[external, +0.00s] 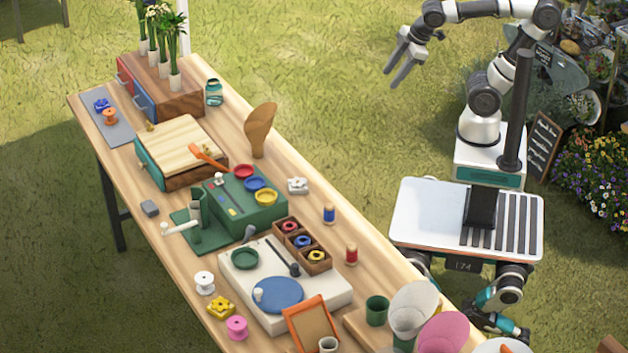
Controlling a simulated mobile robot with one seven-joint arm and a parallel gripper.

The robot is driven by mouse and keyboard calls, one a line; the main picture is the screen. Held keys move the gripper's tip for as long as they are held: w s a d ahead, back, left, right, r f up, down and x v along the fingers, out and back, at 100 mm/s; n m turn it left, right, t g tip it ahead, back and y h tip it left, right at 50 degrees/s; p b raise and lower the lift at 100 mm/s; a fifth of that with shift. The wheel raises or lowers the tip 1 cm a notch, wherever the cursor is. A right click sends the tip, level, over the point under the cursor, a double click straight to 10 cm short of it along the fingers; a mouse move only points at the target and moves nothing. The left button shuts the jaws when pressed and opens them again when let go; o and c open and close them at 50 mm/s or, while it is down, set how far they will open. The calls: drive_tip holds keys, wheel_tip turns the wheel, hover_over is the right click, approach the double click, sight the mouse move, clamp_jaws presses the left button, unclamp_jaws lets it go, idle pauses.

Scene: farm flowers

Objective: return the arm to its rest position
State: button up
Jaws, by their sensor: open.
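My gripper (405,58) is at the top of the external view, to the right of the long wooden table (330,240). Its fingers are open and point down to the left, with nothing between them. My arm is raised and bent above my base, and the gripper hangs out in front of it, apart from the table and everything on it.
A chalkboard sign (543,144) and potted flowers (588,180) stand at right. Grass between table and base is clear.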

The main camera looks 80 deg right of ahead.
drive_tip(key=s+d+f+m, duration=0.2)
drive_tip(key=s+d+m, duration=0.1)
drive_tip(key=d+m, duration=0.15)
wheel_tip(320, 180, up, 14)
drive_tip(key=m+p, duration=0.1)
drive_tip(key=p, duration=1.2)
drive_tip(key=shift+s+a+f+m, duration=0.15)
drive_tip(key=shift+s+f+m, duration=0.1)
drive_tip(key=shift+s+m, duration=0.1)
